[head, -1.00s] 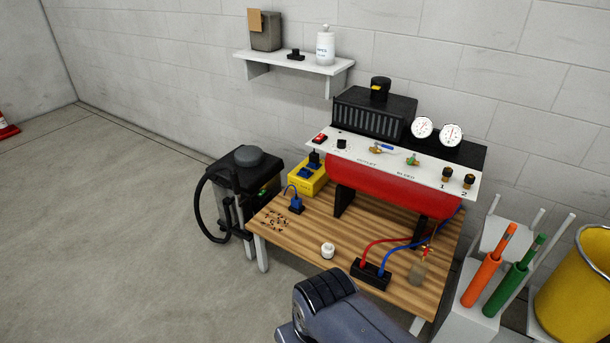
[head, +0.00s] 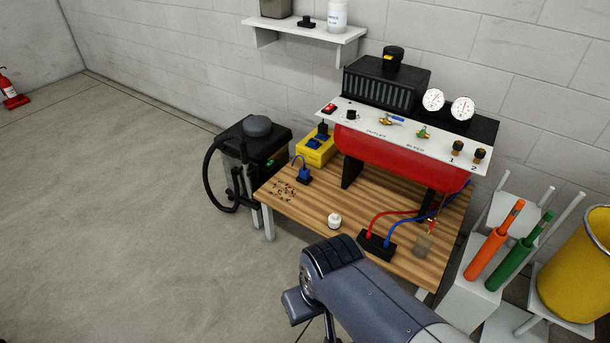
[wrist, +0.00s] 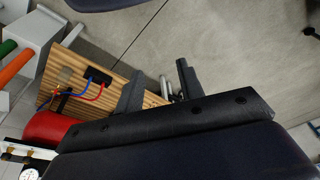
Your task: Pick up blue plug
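A blue plug (head: 304,176) with a short cable loop sits at the left back part of the wooden workbench (head: 310,208), beside some dark specks. More blue shows at the yellow socket box (head: 318,153) behind it. The wrist view does not clearly show the plug. My gripper (wrist: 157,77) shows in the wrist view with its two dark fingers apart and nothing between them. The bench lies beyond the fingers there. In the head view my arm is in front of the bench, and the fingertips are hidden.
A white-capped jar (head: 334,220), a black block (head: 377,245) with red and blue cables, and a red tank (head: 398,158) are on the bench. A black vacuum-like machine (head: 250,165) stands left. Orange and green rods (head: 494,241) stand right.

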